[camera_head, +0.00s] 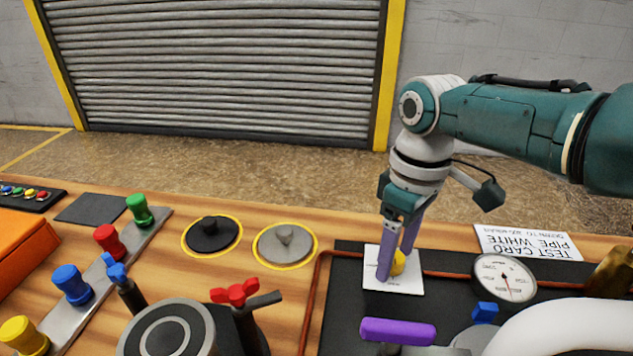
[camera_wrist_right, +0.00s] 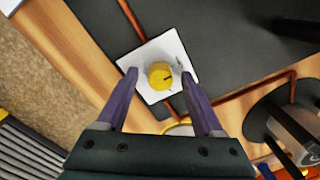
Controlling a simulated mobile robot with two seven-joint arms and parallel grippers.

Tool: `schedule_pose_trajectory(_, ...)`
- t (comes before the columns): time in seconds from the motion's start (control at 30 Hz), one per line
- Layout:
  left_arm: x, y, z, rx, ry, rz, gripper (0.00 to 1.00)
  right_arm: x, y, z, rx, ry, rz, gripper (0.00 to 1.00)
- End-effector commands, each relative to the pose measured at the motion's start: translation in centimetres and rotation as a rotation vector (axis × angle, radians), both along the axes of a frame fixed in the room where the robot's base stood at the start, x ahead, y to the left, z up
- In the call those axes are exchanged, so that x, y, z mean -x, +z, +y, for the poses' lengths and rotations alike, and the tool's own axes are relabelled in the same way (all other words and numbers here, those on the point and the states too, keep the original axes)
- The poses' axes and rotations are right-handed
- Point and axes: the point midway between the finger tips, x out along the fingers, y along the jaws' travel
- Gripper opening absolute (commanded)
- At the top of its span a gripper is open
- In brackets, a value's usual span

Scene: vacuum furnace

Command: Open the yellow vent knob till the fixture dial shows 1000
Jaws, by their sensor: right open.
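The yellow vent knob (camera_head: 398,262) sits on a white square plate (camera_head: 402,289) on the dark panel, partly hidden by a finger in the head view. In the right wrist view the yellow knob (camera_wrist_right: 160,76) shows a dark pointer mark. My right gripper (camera_head: 394,268) points down at the knob with its purple fingers open. In the wrist view the right gripper's fingertips (camera_wrist_right: 159,79) lie to either side of the knob, with gaps. The round white dial (camera_head: 504,279) is right of the plate; its needle points down and its figures are too small to read. My left gripper is out of view.
A purple handle (camera_head: 397,331), a blue knob (camera_head: 485,312) and a thick white pipe (camera_head: 565,329) stand in front of the plate. A white card (camera_head: 527,242) lies behind the dial. A red valve handle (camera_head: 234,292) and coloured knobs (camera_head: 107,240) are to the left.

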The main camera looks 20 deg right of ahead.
Motion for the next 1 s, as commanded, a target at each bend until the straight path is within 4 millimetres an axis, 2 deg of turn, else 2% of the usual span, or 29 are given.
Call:
schedule_pose_trajectory(0.17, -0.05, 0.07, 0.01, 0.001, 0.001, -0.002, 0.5, -0.02, 0.06, 0.02, 0.0, 0.0, -0.001, 0.69)
schedule_pose_trajectory(0.77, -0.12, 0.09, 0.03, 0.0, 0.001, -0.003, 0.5, -0.02, 0.07, 0.01, 0.0, 0.0, -0.001, 0.02)
schedule_pose_trajectory(1.0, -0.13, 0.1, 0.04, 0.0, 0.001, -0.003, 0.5, -0.02, 0.07, 0.01, 0.0, -0.001, 0.0, 0.0)
